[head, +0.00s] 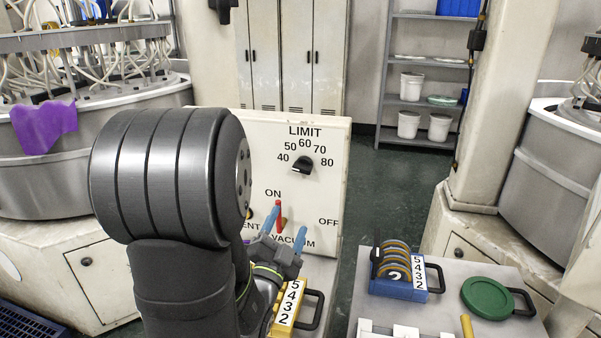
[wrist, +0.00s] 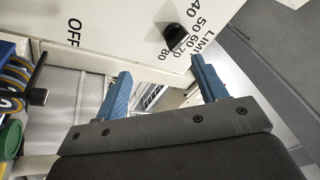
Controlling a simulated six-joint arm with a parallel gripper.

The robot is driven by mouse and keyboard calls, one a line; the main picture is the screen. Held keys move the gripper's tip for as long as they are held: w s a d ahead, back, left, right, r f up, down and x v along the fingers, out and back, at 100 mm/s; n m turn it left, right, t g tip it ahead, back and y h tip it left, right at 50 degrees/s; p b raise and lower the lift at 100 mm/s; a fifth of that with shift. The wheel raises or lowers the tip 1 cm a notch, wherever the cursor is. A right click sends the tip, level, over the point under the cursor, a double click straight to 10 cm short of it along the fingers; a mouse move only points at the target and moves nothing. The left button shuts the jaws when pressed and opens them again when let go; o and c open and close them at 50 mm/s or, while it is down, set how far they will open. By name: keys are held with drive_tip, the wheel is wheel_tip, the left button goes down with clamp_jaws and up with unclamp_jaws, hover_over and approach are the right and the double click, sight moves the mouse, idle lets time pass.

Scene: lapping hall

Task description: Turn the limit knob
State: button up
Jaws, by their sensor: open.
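The black limit knob (head: 302,165) sits on the upright cream panel (head: 325,195) under the word LIMIT, inside an arc of numbers from 40 to 80. In the wrist view the knob (wrist: 175,37) shows near the top, beyond the fingertips. My gripper (head: 286,226) is in front of the lower part of the panel, below the knob and apart from it. Its two blue fingers (wrist: 160,70) are spread with nothing between them. A red lever (head: 279,210) stands on the panel close behind the fingers, by the ON and VACUUM labels.
A yellow block with a number strip (head: 289,301) and black handle lies below my gripper. To the right, a blue rack (head: 399,286) holds several rings beside a green round lid (head: 487,298). Grey lapping machines stand left (head: 60,175) and right (head: 560,190). Space above the gripper before the knob looks clear.

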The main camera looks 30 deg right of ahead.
sight(301, 171)
drive_tip(key=s+a+r+n, duration=0.2)
drive_tip(key=a+n, duration=0.2)
drive_tip(key=n, duration=0.3)
drive_tip(key=shift+h, duration=0.3)
drive_tip(key=x, duration=1.7)
drive_tip(key=c, duration=1)
